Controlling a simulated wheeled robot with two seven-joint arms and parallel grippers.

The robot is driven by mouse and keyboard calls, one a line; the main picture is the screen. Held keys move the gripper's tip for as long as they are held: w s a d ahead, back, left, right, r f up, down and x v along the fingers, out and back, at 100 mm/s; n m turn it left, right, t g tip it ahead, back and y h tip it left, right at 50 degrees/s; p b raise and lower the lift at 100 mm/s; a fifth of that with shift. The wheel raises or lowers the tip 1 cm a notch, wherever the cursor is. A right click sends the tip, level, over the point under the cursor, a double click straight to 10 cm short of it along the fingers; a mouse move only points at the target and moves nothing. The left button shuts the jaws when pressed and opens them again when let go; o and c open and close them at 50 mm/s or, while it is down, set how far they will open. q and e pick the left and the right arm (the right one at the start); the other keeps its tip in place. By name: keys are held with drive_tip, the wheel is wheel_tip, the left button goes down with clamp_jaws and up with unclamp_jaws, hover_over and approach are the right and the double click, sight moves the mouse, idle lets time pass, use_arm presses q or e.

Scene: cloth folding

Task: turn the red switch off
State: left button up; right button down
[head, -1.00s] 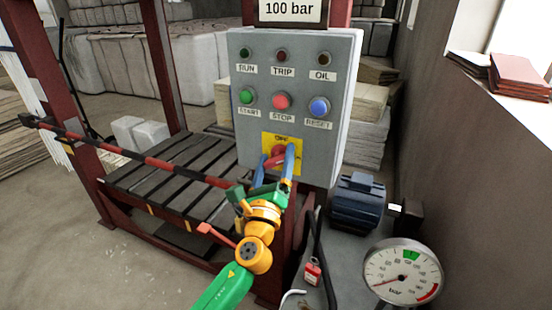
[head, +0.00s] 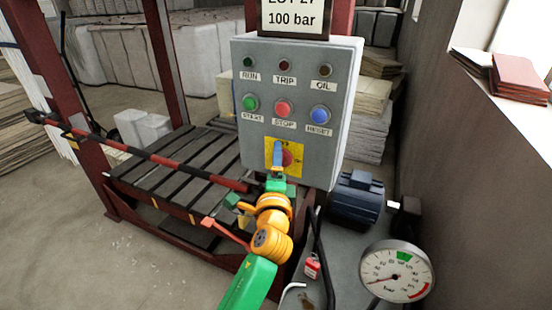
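The red switch (head: 288,158) sits on a yellow plate (head: 298,170) low on the front of a grey control box (head: 338,100). Only its right part shows; the rest is behind my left gripper (head: 277,148). The gripper is turned edge-on, so its blue fingers line up as one upright blue shape in front of the plate. I cannot tell whether they touch or grip the switch, nor which way its handle points. The plate's lettering is mostly covered. My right gripper is not in view.
Green (head: 250,102), red (head: 284,108) and blue (head: 320,114) buttons sit just above the switch. A red-black striped bar (head: 150,154) reaches in from the left near my gripper. A pressure gauge (head: 396,272) and a blue motor (head: 357,198) stand at lower right.

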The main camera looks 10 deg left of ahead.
use_arm(q)
drive_tip(key=shift+n, duration=0.6)
drive_tip(key=shift+p, duration=0.35)
drive_tip(key=o, duration=1.1)
drive_tip(key=shift+o, duration=0.2)
drive_tip(key=shift+a, duration=0.1)
